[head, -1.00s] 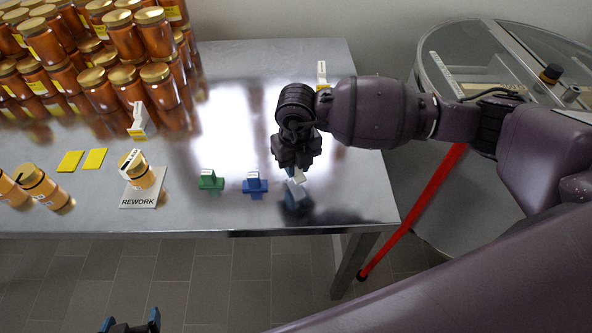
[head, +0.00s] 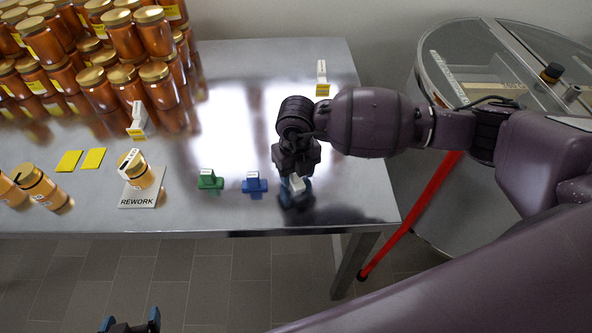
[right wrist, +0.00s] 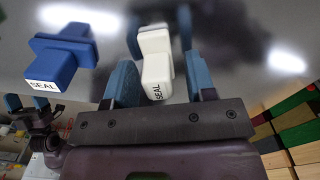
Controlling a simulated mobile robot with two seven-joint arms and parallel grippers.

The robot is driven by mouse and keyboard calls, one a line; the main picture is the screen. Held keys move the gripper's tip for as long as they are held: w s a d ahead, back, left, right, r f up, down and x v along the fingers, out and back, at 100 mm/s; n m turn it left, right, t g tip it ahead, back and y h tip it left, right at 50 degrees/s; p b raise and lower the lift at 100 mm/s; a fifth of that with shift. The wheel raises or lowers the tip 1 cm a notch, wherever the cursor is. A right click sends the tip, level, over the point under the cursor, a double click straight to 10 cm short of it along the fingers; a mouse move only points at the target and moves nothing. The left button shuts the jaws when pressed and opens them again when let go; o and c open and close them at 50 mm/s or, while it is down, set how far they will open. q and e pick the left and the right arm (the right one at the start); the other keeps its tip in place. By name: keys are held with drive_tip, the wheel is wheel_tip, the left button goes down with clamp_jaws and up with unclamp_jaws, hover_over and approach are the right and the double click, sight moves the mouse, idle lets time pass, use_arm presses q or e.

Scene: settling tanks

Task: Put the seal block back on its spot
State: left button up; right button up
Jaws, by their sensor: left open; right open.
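A white seal block (head: 297,187), marked SEAL, is at the right front of the steel table. In the right wrist view the white block (right wrist: 156,68) lies between the blue fingers of my right gripper (right wrist: 155,80), which are open with a gap visible. In the head view my right gripper (head: 294,178) partly hides the block. A blue seal block (head: 255,183) and a green block (head: 210,180) stand to its left. The blue block (right wrist: 62,55) also shows in the wrist view. My left gripper (head: 130,324) is open and empty, in front of the table. I cannot make out a marked spot.
Stacked honey-coloured jars (head: 110,60) fill the back left of the table (head: 270,60). A jar stands at the REWORK plate (head: 138,202), near two yellow cards (head: 82,159). A white tag stand (head: 322,78) is at the back right. A round glass-topped tank (head: 490,60) stands at right.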

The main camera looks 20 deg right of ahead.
drive_tip(key=shift+r, duration=0.1)
drive_tip(key=shift+r, duration=0.3)
wheel_tip(320, 180, up, 12)
drive_tip(key=shift+f+p, duration=0.25)
drive_tip(key=shift+p, duration=0.2)
